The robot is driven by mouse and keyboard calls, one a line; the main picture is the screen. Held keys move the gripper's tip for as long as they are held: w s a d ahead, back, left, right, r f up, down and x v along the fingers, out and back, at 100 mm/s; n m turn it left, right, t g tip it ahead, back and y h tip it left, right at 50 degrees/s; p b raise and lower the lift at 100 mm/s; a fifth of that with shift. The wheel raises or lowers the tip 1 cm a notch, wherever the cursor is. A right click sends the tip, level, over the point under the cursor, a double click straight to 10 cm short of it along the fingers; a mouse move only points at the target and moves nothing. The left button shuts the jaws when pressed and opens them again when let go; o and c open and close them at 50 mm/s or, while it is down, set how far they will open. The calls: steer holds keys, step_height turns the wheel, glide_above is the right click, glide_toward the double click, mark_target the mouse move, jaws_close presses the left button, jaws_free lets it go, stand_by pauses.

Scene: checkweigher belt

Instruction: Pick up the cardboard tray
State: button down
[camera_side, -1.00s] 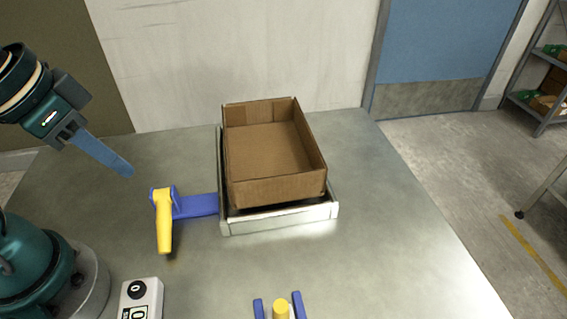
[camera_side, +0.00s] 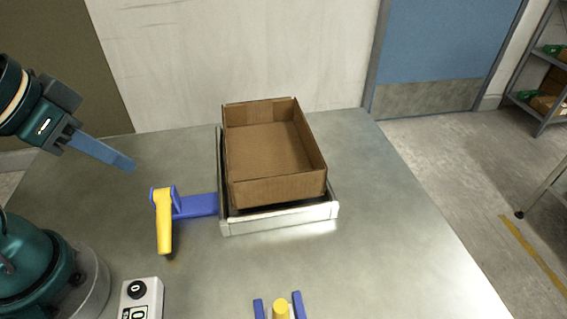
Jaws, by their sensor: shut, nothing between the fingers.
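The cardboard tray (camera_side: 278,191) is an open, empty brown box in the middle of the table. It rests in a low pale metal frame (camera_side: 280,219) with raised edges at its left and front. My gripper (camera_side: 126,164) is at the left, above the table and well apart from the tray. Its blue-grey fingers are shut with nothing between them and point down to the right, towards the tray's side.
A yellow-handled lever (camera_side: 163,222) on a blue bracket (camera_side: 195,206) stands left of the frame. A blue-and-yellow fixture (camera_side: 280,309) is at the front edge. A switch box (camera_side: 142,299) sits at front left. The table (camera_side: 400,240) is clear on the right.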

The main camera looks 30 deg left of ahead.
steer(key=c, duration=1.5)
jaws_free()
steer(key=shift+c, duration=0.2)
steer(key=o, duration=0.6)
steer(key=shift+o, duration=0.2)
